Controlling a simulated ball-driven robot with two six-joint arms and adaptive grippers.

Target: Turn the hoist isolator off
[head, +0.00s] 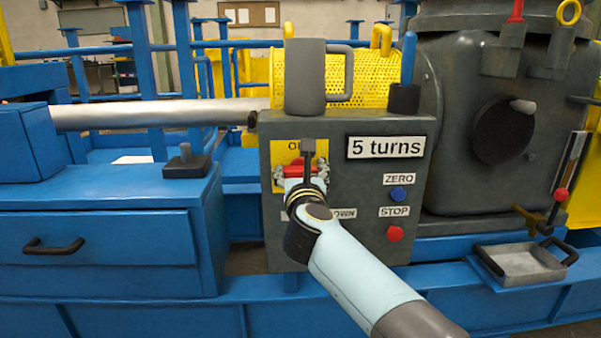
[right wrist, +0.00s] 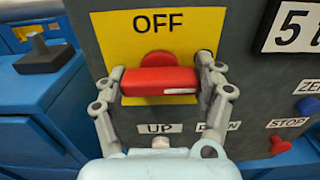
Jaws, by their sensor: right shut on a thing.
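The hoist isolator has a red handle (right wrist: 158,82) on a yellow plate (right wrist: 115,30) marked OFF at the top, on the front of a grey control box (head: 350,190). In the right wrist view the handle lies roughly level across the plate, with a rounded red part behind its upper edge. My right gripper (right wrist: 161,76) is shut on the handle, one finger at each end. In the head view my right gripper (head: 305,176) hides much of the handle and plate. My left gripper is not in view.
UP (right wrist: 160,128) and partly hidden DOWN labels sit below the plate. A blue ZERO button (head: 398,194) and red STOP button (head: 394,234) are to the right, under a "5 turns" sign (head: 386,147). A grey mug-like vessel (head: 305,80) stands on the box.

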